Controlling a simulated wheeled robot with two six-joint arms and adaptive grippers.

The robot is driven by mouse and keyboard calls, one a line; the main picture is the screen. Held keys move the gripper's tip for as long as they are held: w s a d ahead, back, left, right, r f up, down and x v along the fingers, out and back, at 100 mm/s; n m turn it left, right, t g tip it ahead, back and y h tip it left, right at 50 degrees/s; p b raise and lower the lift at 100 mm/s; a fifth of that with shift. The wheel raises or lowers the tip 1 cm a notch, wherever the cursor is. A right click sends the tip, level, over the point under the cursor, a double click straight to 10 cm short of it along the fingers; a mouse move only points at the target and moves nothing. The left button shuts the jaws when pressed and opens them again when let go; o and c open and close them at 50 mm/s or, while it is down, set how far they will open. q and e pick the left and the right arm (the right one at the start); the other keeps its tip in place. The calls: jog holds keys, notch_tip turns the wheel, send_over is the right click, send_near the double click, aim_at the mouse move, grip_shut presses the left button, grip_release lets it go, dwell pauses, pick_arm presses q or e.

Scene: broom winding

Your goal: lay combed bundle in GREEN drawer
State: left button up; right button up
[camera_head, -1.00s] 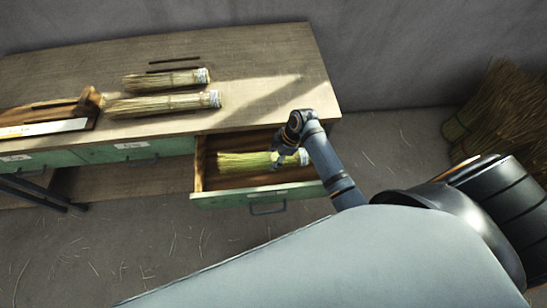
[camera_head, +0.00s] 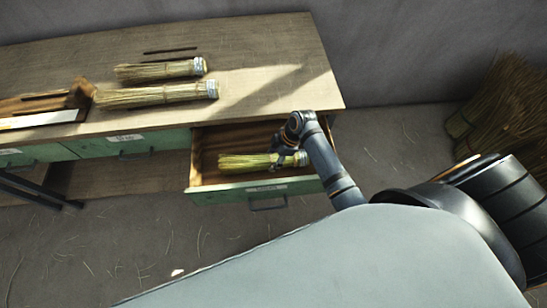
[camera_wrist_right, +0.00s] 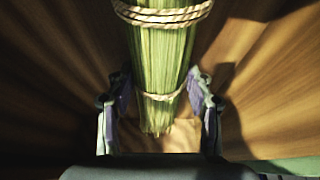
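A pale green-yellow bundle (camera_head: 240,162) lies lengthwise in the open green drawer (camera_head: 236,194) of the workbench. My right gripper (camera_head: 289,159) reaches down into the drawer at the bundle's right end. In the right wrist view, the bundle (camera_wrist_right: 163,55), tied with twine, runs between the fingers (camera_wrist_right: 160,112). There is a gap on each side, so the gripper is open around the bundle without gripping it. The bundle appears to rest on the wooden drawer floor. My left gripper is not in view.
Two more tied bundles (camera_head: 160,69) (camera_head: 157,94) lie on the workbench top (camera_head: 250,55), with thin dark rods (camera_head: 170,50) behind them. A wooden holder (camera_head: 75,97) stands at the left. Loose straw (camera_head: 500,105) is heaped at the right wall.

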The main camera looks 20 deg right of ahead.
jog(key=o, duration=0.3)
jog(key=shift+o, duration=0.2)
jog(key=v, duration=1.2)
